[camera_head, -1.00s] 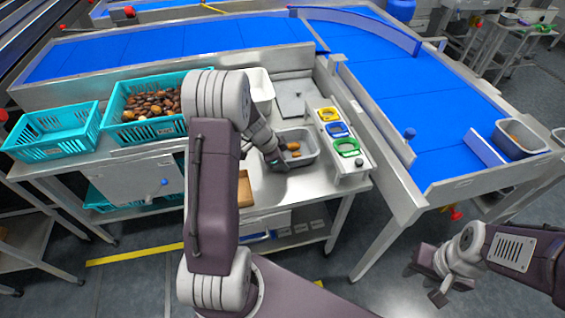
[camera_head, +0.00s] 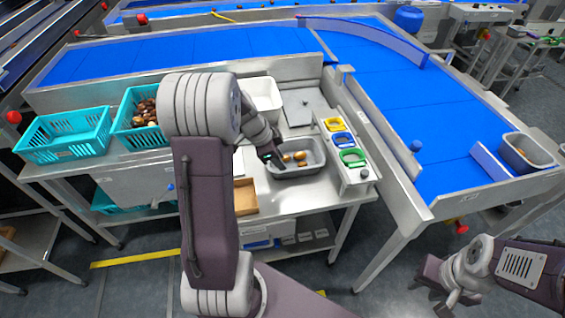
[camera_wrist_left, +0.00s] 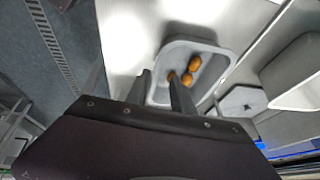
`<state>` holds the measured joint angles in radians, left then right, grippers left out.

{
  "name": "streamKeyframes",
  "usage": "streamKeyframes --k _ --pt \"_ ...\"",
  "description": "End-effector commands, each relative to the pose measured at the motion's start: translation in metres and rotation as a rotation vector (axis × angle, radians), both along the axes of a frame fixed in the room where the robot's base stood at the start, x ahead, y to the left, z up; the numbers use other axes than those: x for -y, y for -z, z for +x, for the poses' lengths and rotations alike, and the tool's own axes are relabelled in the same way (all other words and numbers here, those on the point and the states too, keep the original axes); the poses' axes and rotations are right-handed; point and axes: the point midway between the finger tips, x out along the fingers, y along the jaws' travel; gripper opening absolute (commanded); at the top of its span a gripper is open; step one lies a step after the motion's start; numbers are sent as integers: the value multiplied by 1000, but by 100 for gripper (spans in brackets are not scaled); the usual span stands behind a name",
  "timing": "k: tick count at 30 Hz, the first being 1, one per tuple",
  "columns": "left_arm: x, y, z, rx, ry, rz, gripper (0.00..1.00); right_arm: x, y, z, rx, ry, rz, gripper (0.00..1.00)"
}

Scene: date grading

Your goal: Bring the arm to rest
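My left gripper (camera_head: 272,161) hangs over the left end of a grey tray (camera_head: 322,168) on the steel bench. In the left wrist view its two fingers (camera_wrist_left: 163,92) stand apart with nothing between them. Brown dates (camera_head: 300,156) lie in the tray, beside the gripper; they also show in the left wrist view (camera_wrist_left: 194,62). My left arm hides part of the bench and of the teal crates. My right gripper (camera_head: 438,288) is at the lower right, over the floor and away from the bench, with its fingers apart and empty.
A teal crate of dates (camera_head: 125,133) and another teal crate (camera_head: 64,152) stand left. A rack with yellow, blue and green rings (camera_head: 352,157) stands right of the tray. Blue conveyors (camera_head: 400,95) run behind and right; a grey bin (camera_head: 548,158) sits on the right one.

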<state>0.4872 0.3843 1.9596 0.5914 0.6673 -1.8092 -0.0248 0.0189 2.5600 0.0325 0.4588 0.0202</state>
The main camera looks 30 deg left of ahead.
Motion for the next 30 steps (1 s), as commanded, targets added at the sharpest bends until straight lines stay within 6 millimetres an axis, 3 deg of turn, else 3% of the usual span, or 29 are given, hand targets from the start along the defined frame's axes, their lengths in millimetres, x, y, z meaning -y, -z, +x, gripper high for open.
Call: streamKeyframes --k 15,17,20,22,24,27,30 --pt "2 -2 0 0 5 0 29 0 -1 0 0 0 0 36" --pt "12 -10 4 6 32 3 29 0 -7 0 0 0 0 36" --pt "51 -43 9 35 131 18 29 0 -24 0 0 0 0 36" --pt "92 -62 -11 16 257 45 29 0 -41 0 0 0 0 36" --pt "125 -71 -49 -56 273 67 29 0 -57 0 0 0 0 36" --pt "140 -66 -94 -161 118 79 29 0 -64 0 0 0 0 36" --pt "139 -57 -129 -243 -109 84 29 0 -69 0 0 0 0 36"
